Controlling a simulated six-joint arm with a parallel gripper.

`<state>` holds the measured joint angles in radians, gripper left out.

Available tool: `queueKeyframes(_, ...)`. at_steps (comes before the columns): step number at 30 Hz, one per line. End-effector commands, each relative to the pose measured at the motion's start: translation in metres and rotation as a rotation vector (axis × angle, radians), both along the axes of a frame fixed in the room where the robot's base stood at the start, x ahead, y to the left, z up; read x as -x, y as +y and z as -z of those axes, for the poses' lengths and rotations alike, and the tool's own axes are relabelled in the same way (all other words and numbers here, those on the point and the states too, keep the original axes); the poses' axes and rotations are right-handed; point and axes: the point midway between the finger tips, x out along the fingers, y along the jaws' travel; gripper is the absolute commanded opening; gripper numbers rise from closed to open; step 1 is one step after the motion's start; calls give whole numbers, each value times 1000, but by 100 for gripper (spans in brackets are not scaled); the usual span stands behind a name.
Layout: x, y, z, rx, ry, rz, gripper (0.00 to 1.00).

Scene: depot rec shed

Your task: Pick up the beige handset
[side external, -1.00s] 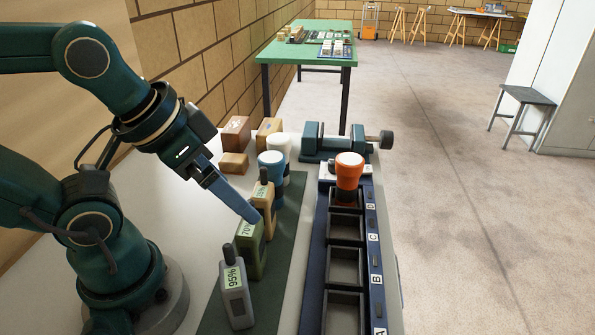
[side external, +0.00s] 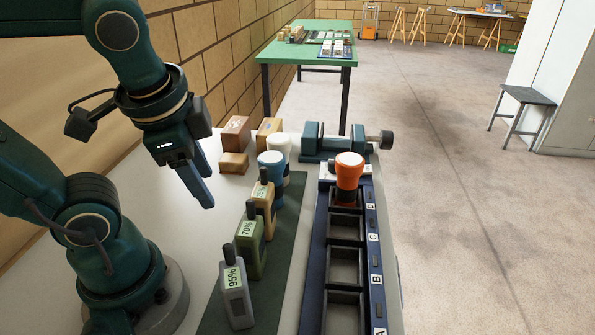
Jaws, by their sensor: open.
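The beige handset (side external: 264,212) stands upright on the dark green mat (side external: 285,232), between the olive green handset (side external: 251,250) labelled 70% and a blue-and-white cup-like item (side external: 273,178). A percentage label sits near its top; I cannot read it surely. My gripper (side external: 207,204) is open and empty, pointing down above the white table, left of the beige handset and apart from it.
A grey handset (side external: 235,290) labelled 95% stands nearest the camera. A dark blue rack (side external: 374,245) with lettered bays is right of the mat, an orange-and-white item (side external: 348,176) at its far end. Wooden blocks (side external: 236,134) and a teal vise (side external: 333,146) stand behind.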

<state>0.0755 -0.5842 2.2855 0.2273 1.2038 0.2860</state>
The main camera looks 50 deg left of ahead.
Motion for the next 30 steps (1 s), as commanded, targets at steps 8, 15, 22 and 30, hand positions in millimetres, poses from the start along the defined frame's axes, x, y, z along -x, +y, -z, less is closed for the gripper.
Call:
queueKeyframes(8, -18, 19, -13, -350, 356, 389, 52)
queueKeyframes(15, -53, 4, -20, -688, 628, 691, 52)
queueKeyframes(22, -80, -42, -9, -999, 782, 902, 52)
queueKeyframes(30, -78, -81, 20, -1167, 825, 1046, 52)
